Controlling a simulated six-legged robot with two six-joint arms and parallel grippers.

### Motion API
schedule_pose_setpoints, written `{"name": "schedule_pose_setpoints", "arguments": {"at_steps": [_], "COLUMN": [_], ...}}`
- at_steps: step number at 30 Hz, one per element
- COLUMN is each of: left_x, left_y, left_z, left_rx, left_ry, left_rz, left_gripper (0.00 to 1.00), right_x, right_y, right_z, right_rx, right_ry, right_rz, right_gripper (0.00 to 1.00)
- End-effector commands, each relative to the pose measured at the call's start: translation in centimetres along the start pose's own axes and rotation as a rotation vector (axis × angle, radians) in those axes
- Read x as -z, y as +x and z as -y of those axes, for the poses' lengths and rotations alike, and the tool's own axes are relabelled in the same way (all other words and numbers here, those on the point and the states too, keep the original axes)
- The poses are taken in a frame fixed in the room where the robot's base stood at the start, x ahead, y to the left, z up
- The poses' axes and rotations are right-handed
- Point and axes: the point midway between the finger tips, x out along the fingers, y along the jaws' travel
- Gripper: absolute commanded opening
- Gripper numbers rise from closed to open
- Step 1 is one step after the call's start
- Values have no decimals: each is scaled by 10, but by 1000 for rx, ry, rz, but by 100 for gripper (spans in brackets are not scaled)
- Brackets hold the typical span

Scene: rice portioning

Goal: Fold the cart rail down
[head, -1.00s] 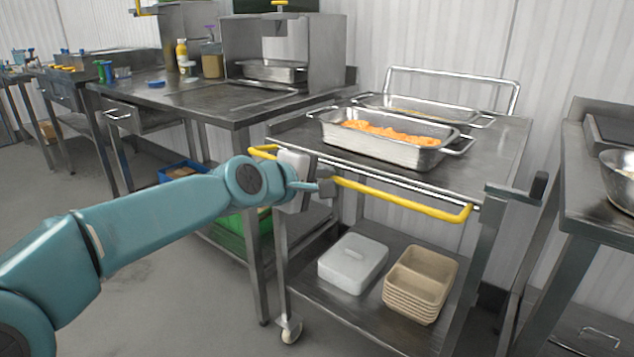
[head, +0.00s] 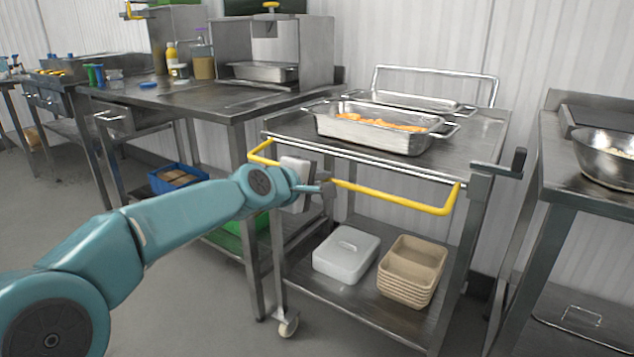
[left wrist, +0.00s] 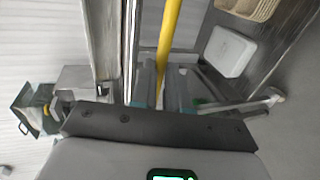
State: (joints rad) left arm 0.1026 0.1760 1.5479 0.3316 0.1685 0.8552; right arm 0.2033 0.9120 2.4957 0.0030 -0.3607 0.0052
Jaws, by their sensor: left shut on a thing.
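The yellow cart rail (head: 395,197) runs along the near side of the steel cart (head: 474,138), a little below its top edge. It sticks out from the cart toward me. My left gripper (head: 325,187) is shut on the rail, left of its middle. In the left wrist view the yellow rail (left wrist: 169,35) passes down between the fingers of the left gripper (left wrist: 163,88). The part of the rail behind the gripper is hidden. My right gripper is in neither view.
A steel pan of orange food (head: 385,138) and a second pan (head: 405,100) stand on the cart top. A white lidded box (head: 346,253) and stacked tan trays (head: 412,270) sit on its lower shelf. Steel tables stand left and right. A crank handle (head: 512,163) juts from the cart's right corner.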

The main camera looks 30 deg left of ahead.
Motion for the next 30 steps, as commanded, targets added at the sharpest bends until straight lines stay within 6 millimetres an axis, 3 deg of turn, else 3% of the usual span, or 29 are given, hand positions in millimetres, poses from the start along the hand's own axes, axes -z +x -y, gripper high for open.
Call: {"name": "schedule_pose_setpoints", "arguments": {"at_steps": [1, 9, 10, 12, 23, 26, 30], "left_x": [-2, -2, -2, -2, -3, -3, -2], "left_y": [5, 5, 5, 5, 0, -9, -38], "left_z": [18, 19, 19, 19, 16, 14, 11], "left_rx": [41, 42, 42, 42, 35, 34, 29], "left_ry": [1, 1, 2, 2, 1, 1, 0], "left_rz": [13, 12, 12, 13, 14, 13, 10], "left_gripper": [0, 0, 24, 40, 40, 40, 40], "right_x": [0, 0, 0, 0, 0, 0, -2], "right_y": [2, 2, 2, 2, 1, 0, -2], "right_z": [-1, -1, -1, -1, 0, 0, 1], "right_rx": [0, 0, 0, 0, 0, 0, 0], "right_ry": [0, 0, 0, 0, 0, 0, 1], "right_rz": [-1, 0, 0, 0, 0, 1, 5], "right_gripper": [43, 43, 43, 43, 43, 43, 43]}}
